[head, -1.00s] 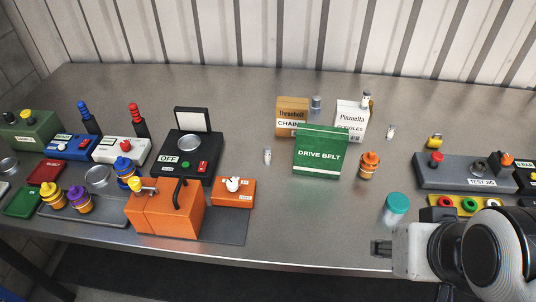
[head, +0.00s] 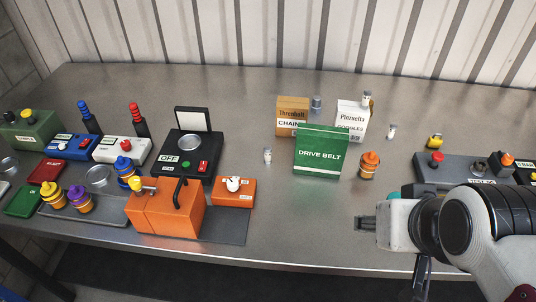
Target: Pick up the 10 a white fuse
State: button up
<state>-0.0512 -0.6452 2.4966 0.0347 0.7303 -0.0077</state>
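Small white fuse-like pieces stand on the bench: one (head: 267,156) left of the green box, and another (head: 391,132) right of the white box. A third small pale piece (head: 366,98) shows at the top of the white box; I cannot tell if it rests on it or stands behind. Their labels are too small to read, so I cannot tell which is the 10 A fuse. My gripper (head: 366,223) is near the front right of the bench, pointing left, apart from all of these pieces. Its fingers are too small and dark to judge their opening.
The green drive belt box (head: 320,150), brown chain box (head: 292,116), white box (head: 351,120) and orange-capped bottle (head: 369,165) stand mid-bench. A teal-lidded jar (head: 393,196) is mostly hidden behind my gripper. The grey test jig (head: 452,170) is at right. Bench front centre is clear.

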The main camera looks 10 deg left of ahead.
jog(key=w+a+f+n+t+y, duration=0.1)
jog(key=w+a+f+t, duration=0.1)
jog(key=w+a, duration=0.45)
jog(key=w+a+f+t+y, duration=0.15)
jog(key=w+a, duration=0.25)
jog(key=w, duration=0.6)
jog(key=t, duration=0.3)
send_near(268, 149)
jog(key=w+r, duration=0.1)
jog(key=w, duration=0.1)
jog(key=shift+w+a+f+n+t, duration=0.1)
jog(key=shift+a+f+n+t, duration=0.1)
jog(key=shift+f+t, duration=0.35)
jog(key=shift+w+a+f+n+t, duration=0.1)
jog(key=shift+a+f+n+t, duration=0.1)
jog(key=shift+f, duration=0.5)
jog(key=shift+x, duration=1.35)
jog(key=shift+f, duration=0.1)
jog(key=shift+f+x, duration=0.2)
jog(key=shift+x, duration=2.35)
grip_shut()
